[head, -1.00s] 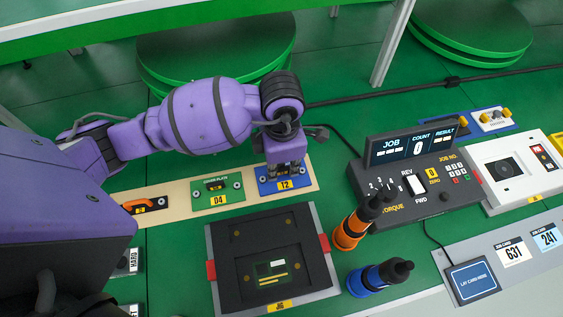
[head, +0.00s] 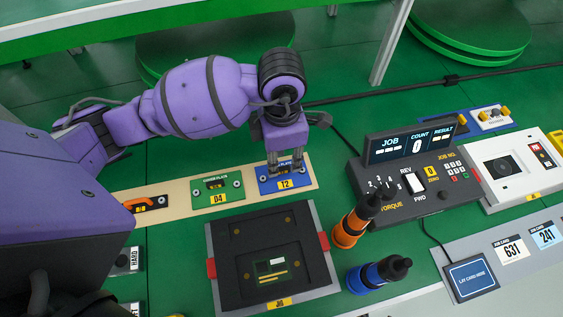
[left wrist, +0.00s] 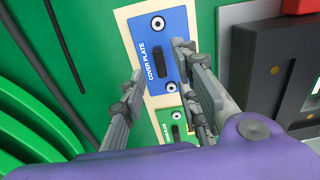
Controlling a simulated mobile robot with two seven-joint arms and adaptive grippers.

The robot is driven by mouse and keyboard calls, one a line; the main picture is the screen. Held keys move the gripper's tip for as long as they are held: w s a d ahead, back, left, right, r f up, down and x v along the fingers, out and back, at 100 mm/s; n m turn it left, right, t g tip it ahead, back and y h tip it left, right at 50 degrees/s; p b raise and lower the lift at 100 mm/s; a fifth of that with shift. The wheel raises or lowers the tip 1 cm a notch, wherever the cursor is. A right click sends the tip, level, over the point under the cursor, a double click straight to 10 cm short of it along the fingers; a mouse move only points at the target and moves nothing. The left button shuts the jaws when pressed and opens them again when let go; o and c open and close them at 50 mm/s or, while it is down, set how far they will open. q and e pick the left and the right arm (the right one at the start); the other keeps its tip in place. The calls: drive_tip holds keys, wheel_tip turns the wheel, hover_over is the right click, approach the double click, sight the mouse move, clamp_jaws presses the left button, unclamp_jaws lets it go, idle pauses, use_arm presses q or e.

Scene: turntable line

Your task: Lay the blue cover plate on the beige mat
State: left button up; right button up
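The blue cover plate (head: 287,185), marked 12, lies flat at the right end of the beige mat (head: 178,198). My left gripper (head: 287,167) is just above the plate, pointing down. In the left wrist view its fingers (left wrist: 160,62) are apart, with the plate between and beyond them, and hold nothing. The far part of the plate is partly hidden by the gripper in the head view. My right gripper is not in view.
A green cover plate (head: 217,188) marked 04 and an orange-handled piece (head: 147,204) lie on the same mat. A dark fixture (head: 225,260) with red side clamps is in front. Orange (head: 347,232) and blue (head: 368,279) tools and a control console (head: 430,190) stand to the right.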

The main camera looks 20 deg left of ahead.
sight(282, 168)
use_arm(q)
wheel_tip(282, 168, up, 8)
idle(1.0)
